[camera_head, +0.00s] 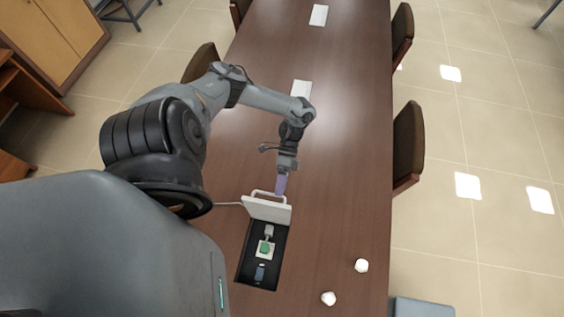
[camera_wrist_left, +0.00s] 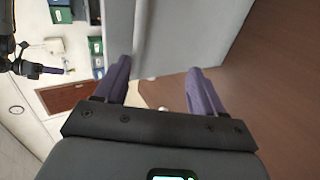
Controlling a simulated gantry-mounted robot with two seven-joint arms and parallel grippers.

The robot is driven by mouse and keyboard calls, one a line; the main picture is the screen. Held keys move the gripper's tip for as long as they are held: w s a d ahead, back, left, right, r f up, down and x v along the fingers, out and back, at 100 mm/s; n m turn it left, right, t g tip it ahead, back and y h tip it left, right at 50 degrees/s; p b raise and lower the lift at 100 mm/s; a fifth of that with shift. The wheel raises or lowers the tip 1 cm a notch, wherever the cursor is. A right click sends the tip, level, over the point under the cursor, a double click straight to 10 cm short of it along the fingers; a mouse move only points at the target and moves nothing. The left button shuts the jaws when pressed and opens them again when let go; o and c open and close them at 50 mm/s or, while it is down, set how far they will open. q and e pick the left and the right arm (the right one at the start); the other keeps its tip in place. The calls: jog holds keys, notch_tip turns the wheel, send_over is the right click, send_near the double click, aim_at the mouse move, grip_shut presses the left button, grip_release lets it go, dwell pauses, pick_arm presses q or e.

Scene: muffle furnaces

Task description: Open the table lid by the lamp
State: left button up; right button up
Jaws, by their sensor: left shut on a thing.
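The table lid (camera_head: 267,209) is a light grey flap standing raised at the far end of a dark recessed box (camera_head: 240,272) in the brown table. The box shows sockets and a green part (camera_head: 265,248) inside. My left gripper (camera_head: 281,186), with purple fingers, reaches down to the lid's upper edge and is shut on it. In the left wrist view the fingers (camera_wrist_left: 160,78) stand apart, with the grey lid (camera_wrist_left: 180,35) filling the space beyond them. The exact contact is hard to see. I cannot make out a lamp.
The long table (camera_head: 345,150) is mostly clear. Two small white objects (camera_head: 361,265) (camera_head: 328,298) lie right of the box. White plates (camera_head: 301,88) (camera_head: 319,15) sit farther along. Chairs (camera_head: 408,145) line the right side.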

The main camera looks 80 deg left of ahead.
pick_arm(q)
jog(key=shift+o, duration=0.7)
jog(key=shift+s+d+f, duration=0.15)
jog(key=shift+s+f, duration=0.1)
jog(key=shift+f, duration=0.25)
jog(key=shift+w+r, duration=0.1)
jog(key=shift+r, duration=0.05)
jog(key=shift+c, duration=0.7)
jog(key=shift+a, duration=0.2)
jog(key=shift+c, duration=0.3)
jog(key=shift+w+a+r, duration=0.2)
jog(key=shift+a, duration=0.05)
jog(key=shift+c, duration=0.3)
jog(key=b+v, duration=0.5)
jog(key=v, duration=0.5)
jog(key=shift+r, duration=0.4)
jog(key=shift+w, duration=0.1)
